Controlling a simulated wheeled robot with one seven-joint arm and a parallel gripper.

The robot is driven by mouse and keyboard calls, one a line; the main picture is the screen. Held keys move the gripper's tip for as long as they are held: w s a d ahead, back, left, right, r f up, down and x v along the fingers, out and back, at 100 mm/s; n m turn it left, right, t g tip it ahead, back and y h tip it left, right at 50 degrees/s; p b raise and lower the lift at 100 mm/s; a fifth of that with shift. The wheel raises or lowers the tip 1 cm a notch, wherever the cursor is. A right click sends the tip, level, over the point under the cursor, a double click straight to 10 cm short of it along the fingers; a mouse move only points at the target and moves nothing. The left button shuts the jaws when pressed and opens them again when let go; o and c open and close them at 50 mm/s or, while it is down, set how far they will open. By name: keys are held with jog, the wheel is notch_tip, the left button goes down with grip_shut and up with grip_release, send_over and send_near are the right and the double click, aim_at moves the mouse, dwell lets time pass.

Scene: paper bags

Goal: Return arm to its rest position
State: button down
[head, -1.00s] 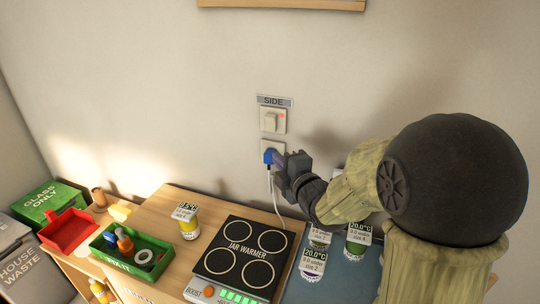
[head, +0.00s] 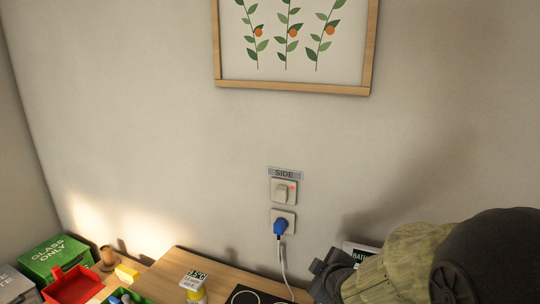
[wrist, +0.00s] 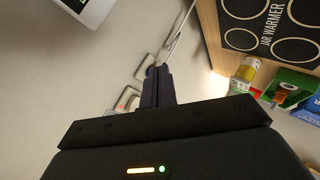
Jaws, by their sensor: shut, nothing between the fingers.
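My gripper (wrist: 158,86) shows in the wrist view with its dark fingers together and nothing held. In the head view my arm is at the lower right; the gripper's dark body shows near the counter's back edge, and its fingertips are hard to make out. The blue plug (head: 280,227) sits in the lower wall socket (head: 290,216), apart from my gripper and to its left. A white cord (head: 284,262) hangs from the plug.
The wall switch (head: 284,191) shows a red light under the SIDE label (head: 285,173). The jar warmer (wrist: 262,22), a jar with a yellow band (head: 192,285), a red bin (head: 72,286) and a green GLASS ONLY box (head: 56,257) are around the counter. A framed plant picture (head: 293,84) hangs above.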

jog(key=s+d+f+m+g+h+p, duration=0.1)
jog(key=s+d+f+m+g+p, duration=0.1)
jog(key=s+m+g+p, duration=0.3)
jog(key=s+d+m+g, duration=0.1)
jog(key=s+m+g, duration=0.2)
jog(key=s+m, duration=0.4)
jog(key=shift+s+g+h, duration=0.3)
jog(key=shift+s, duration=1.55)
